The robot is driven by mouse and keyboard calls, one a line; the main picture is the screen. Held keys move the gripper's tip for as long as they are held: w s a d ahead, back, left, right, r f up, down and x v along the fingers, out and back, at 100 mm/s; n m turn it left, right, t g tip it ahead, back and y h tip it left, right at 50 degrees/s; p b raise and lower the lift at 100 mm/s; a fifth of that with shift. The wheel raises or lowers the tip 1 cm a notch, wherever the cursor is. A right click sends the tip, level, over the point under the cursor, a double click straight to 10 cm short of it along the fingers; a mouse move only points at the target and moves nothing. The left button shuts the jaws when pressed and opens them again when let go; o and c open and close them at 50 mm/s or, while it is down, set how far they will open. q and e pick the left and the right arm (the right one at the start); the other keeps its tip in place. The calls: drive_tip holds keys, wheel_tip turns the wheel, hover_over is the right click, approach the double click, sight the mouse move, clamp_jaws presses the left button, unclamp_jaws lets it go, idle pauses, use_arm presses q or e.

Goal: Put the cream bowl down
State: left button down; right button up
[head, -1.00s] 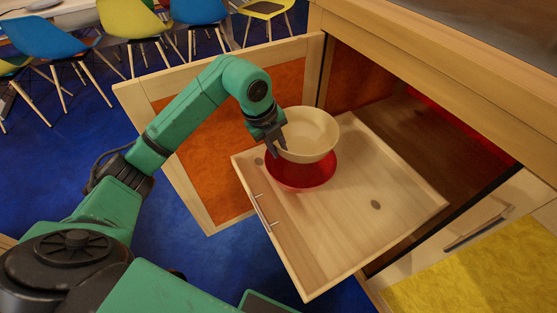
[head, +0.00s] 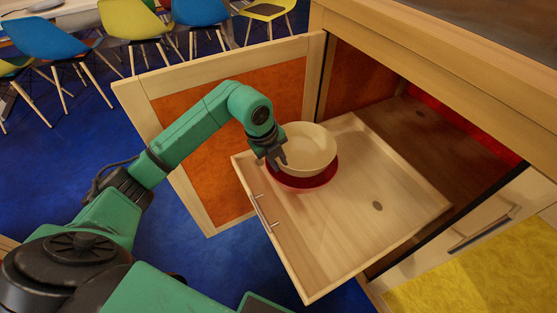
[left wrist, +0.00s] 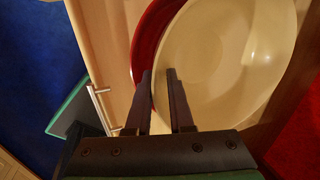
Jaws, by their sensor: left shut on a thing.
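The cream bowl (head: 309,146) is over the red bowl (head: 305,183), which stands in the pulled-out wooden drawer (head: 380,225). The cream bowl covers most of the red one; I cannot tell whether it touches the red bowl or hangs just above it. My left gripper (head: 276,163) is shut on the near-left rim of the cream bowl. In the left wrist view the two fingers (left wrist: 160,95) straddle the cream bowl's rim (left wrist: 215,60), with the red bowl (left wrist: 148,45) beyond it at the left. My right gripper is not in view.
An open cabinet door (head: 235,120) with an orange panel stands left of the drawer. The cabinet opening (head: 430,145) is behind it. The right part of the drawer is clear. Chairs (head: 135,25) stand far off on the blue floor.

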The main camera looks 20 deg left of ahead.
use_arm(q)
drive_tip(key=c, duration=0.9)
unclamp_jaws()
drive_tip(key=shift+o, duration=0.5)
drive_tip(key=shift+s, duration=0.1)
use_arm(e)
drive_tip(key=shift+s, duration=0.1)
use_arm(q)
drive_tip(key=shift+r, duration=0.35)
drive_tip(key=v, duration=0.1)
drive_tip(key=p+v, duration=0.1)
drive_tip(key=v, duration=0.1)
drive_tip(key=shift+w, duration=0.3)
drive_tip(key=v, duration=0.9)
drive_tip(key=shift+s+r+p, duration=0.2)
drive_tip(key=shift+r+p, duration=0.1)
drive_tip(key=shift+r, duration=0.05)
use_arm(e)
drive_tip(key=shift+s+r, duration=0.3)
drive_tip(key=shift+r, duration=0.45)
